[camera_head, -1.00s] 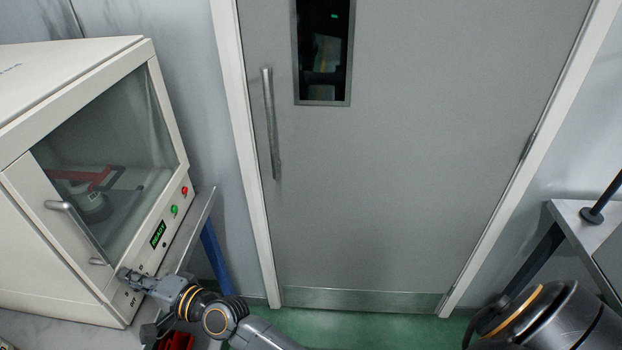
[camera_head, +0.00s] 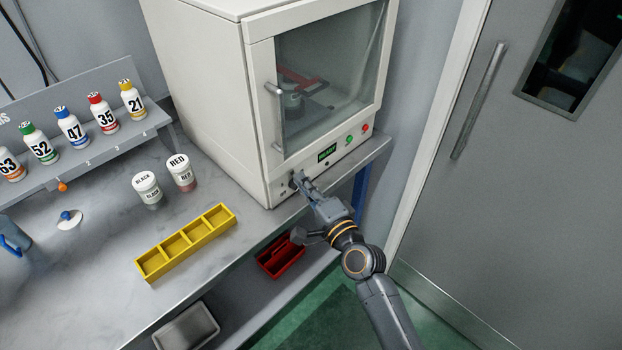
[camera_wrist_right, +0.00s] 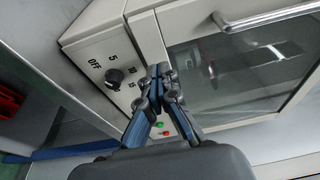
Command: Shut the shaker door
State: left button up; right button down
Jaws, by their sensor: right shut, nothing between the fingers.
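The white shaker (camera_head: 205,75) stands at the back of the bench. Its glass door (camera_head: 330,70) looks closed against the front, with no clear gap showing. The door's handle (camera_head: 276,110) is on its left side, and shows large in the right wrist view (camera_wrist_right: 270,18). My right gripper (camera_head: 297,182) is shut and empty, below the handle in front of the control panel. In the right wrist view its fingertips (camera_wrist_right: 161,72) meet beside the black knob (camera_wrist_right: 114,78); whether they touch the panel I cannot tell. My left gripper is out of view.
A yellow divided tray (camera_head: 184,232) and two jars, black (camera_head: 147,190) and red (camera_head: 181,172), are on the bench. Several numbered bottles stand on a shelf (camera_head: 85,155) at left. A red bin (camera_head: 280,258) is below the bench edge. A grey room door (camera_head: 480,220) is at right.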

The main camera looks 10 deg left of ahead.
jog(key=s+a+p, duration=0.3)
jog(key=s+a, duration=0.1)
jog(key=s, duration=0.5)
jog(key=s+d+f+n+g+h+b, duration=0.1)
jog(key=s+d+f+n+g+h, duration=0.3)
jog(key=f, duration=0.8)
jog(key=s+d+f+b, duration=0.15)
jog(key=d+f, duration=0.35)
jog(key=f, duration=0.7)
jog(key=s+d+f+n+g+h, duration=0.2)
jog(key=s+d+f, duration=0.25)
jog(key=f, duration=0.75)
pick_arm(q)
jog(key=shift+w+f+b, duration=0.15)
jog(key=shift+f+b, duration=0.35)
jog(key=shift+b, duration=0.45)
pick_arm(e)
jog(key=s+d+f+n+g+h, duration=0.1)
jog(key=s+d+f+n+g, duration=0.1)
jog(key=s+d+f, duration=0.4)
jog(key=s+d+f+n+g+h, duration=0.2)
jog(key=s+d+f, duration=0.5)
jog(key=s, duration=0.6)
jog(key=s+d+f+n+g+h, duration=0.2)
jog(key=s+d+f, duration=0.4)
jog(key=s+d, duration=0.3)
jog(key=shift+s+f+n+g, duration=0.3)
jog(key=shift+s+n+g, duration=0.1)
jog(key=shift+s+g, duration=0.3)
